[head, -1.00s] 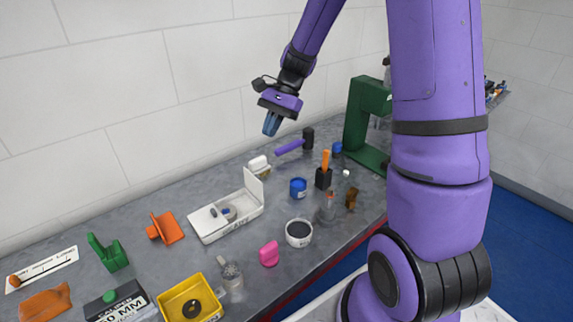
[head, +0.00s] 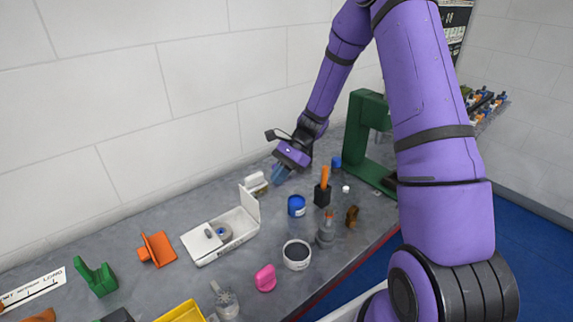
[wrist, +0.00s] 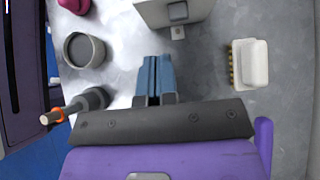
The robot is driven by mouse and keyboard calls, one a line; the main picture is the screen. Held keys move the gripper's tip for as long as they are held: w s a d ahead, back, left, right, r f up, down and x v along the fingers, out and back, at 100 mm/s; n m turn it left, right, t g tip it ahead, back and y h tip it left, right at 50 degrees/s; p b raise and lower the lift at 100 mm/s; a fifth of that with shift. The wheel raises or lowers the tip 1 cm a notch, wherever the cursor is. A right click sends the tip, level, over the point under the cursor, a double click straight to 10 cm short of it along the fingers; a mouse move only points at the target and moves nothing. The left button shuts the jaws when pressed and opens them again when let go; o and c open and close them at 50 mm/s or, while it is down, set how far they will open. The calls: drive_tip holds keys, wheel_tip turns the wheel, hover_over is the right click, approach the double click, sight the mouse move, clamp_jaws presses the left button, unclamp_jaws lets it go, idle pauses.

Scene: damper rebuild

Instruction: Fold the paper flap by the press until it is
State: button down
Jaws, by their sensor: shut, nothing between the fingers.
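A white open box (head: 199,260) lies on the bench, with an upright white flap (head: 249,203) at its right end. I cannot make out a separate paper flap beside the green press (head: 359,130); part of the press is hidden behind my arm. My gripper (head: 279,176) is shut and empty, low over the bench, right of the box and left of the press. In the wrist view my blue fingertips (wrist: 154,76) are together over bare grey bench, and a white block-like thing (wrist: 165,14) shows at the top edge.
A white-topped brush-like item (head: 256,184) is left of my gripper; it also shows in the wrist view (wrist: 252,64). A wall runs behind.

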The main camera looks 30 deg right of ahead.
sight(254, 199)
drive_tip(key=a, duration=0.1)
drive_tip(key=a+f, duration=0.1)
drive_tip(key=a, duration=0.1)
drive_tip(key=s+a+f, duration=0.1)
drive_tip(key=shift+a, duration=0.35)
drive_tip(key=shift+s+a, duration=0.1)
drive_tip(key=shift+a, duration=0.55)
drive_tip(key=shift+a, duration=0.1)
drive_tip(key=shift+a+r+h, duration=0.1)
drive_tip(key=shift+a+h, duration=0.1)
drive_tip(key=shift+h, duration=0.1)
